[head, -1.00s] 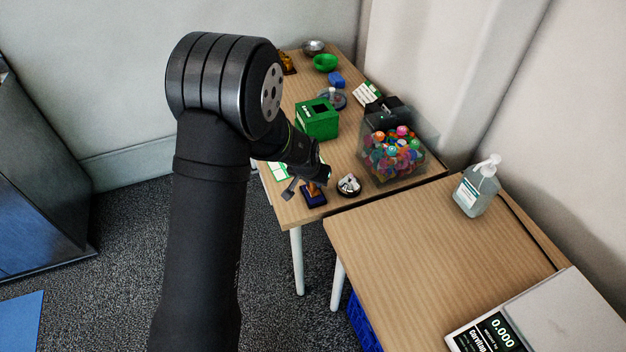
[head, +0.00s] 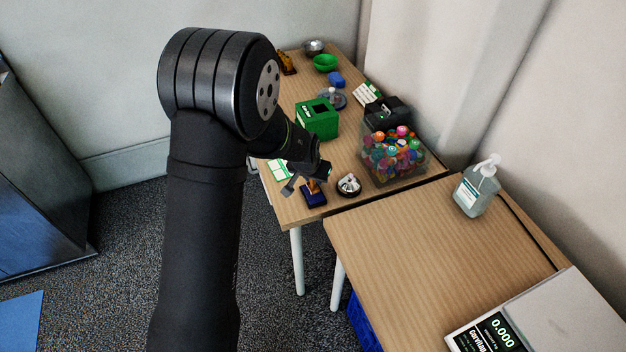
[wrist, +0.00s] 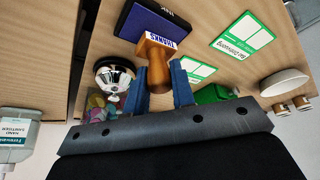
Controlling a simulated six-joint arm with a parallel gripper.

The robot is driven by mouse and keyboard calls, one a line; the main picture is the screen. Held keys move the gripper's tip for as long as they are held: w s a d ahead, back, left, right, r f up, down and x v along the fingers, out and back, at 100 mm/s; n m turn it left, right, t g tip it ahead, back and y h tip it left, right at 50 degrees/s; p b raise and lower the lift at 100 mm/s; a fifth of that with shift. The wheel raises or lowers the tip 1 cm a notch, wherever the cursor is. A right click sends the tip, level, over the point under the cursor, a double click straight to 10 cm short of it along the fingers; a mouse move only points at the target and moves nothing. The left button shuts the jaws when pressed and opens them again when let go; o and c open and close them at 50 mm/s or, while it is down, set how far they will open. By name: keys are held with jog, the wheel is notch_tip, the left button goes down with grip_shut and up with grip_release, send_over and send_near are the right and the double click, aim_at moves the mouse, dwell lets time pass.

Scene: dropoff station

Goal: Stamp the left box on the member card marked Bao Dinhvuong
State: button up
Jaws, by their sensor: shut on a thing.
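The pad also shows in the head view (head: 313,199), below my gripper (head: 304,182). Two green-and-white cards lie beside the pad in the wrist view. One card (wrist: 243,34) has a name that seems to end in Dinhvuong; its first name is hard to read. The other card (wrist: 192,70) is partly hidden by a finger.
A silver bell (head: 348,184) stands right of the pad. A clear bin of colourful items (head: 392,170) and a green box (head: 317,118) stand farther back. A sanitizer bottle (head: 476,192) is on the nearer table (head: 430,250), which is mostly clear.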

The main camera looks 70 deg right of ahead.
jog(key=shift+r, duration=2.75)
jog(key=shift+w, duration=0.1)
jog(key=shift+w+d, duration=0.25)
jog(key=shift+w, duration=0.1)
jog(key=w+d+f+n+t+y, duration=0.1)
jog(key=w+d+n, duration=0.25)
jog(key=w, duration=0.45)
jog(key=w+d+f+n+t+y, duration=0.1)
jog(key=w+d+n+t, duration=0.15)
jog(key=w+n, duration=0.4)
jog(key=m, duration=0.1)
send_over(274, 165)
jog(key=shift+g, duration=0.25)
jog(key=shift+f, duration=2.7)
jog(key=shift+f, duration=0.55)
notch_tip(274, 165, up, 7)
